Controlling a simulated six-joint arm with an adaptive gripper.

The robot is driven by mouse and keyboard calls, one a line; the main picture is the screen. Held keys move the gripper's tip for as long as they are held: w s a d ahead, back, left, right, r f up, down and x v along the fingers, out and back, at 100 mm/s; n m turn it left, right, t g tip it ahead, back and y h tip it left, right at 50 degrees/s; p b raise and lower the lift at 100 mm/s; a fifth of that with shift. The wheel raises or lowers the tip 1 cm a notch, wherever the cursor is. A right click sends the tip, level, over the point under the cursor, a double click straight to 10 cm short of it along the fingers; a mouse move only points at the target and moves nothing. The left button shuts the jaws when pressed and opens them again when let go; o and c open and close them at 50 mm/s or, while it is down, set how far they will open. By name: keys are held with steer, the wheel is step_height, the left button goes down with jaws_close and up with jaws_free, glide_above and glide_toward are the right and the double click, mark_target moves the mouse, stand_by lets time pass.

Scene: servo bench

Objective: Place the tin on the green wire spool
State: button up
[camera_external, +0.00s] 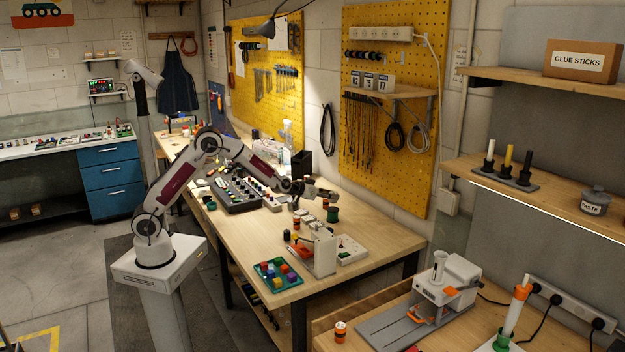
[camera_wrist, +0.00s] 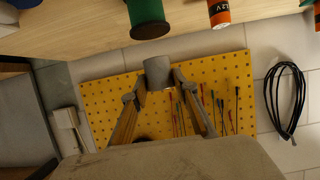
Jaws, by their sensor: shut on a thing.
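My gripper (camera_external: 324,193) is raised over the table's far right part, and its fingers (camera_wrist: 158,78) show in the wrist view. They are shut on the grey tin (camera_wrist: 157,70), one finger on each side. The green wire spool (camera_external: 333,215) stands on the table just below my gripper. In the wrist view the spool (camera_wrist: 149,13) is at the top edge, partly cut off, with a gap between it and the tin. The tin is too small in the external view to judge its exact position over the spool.
An orange and black battery (camera_wrist: 219,12) is beside the spool in the wrist view. A white device (camera_external: 351,250) and a tray of coloured blocks (camera_external: 262,268) stand nearer on the table (camera_external: 235,255). The yellow pegboard (camera_external: 385,140) rises behind.

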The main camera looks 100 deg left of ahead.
mark_target(330, 201)
steer(key=shift+f, duration=1.65)
steer(key=shift+f, duration=0.15)
steer(key=o, duration=1.1)
steer(key=shift+v, duration=0.8)
steer(key=v, duration=1)
steer(key=shift+d+r, duration=0.15)
steer(key=shift+r, duration=0.1)
steer(key=shift+s, duration=0.1)
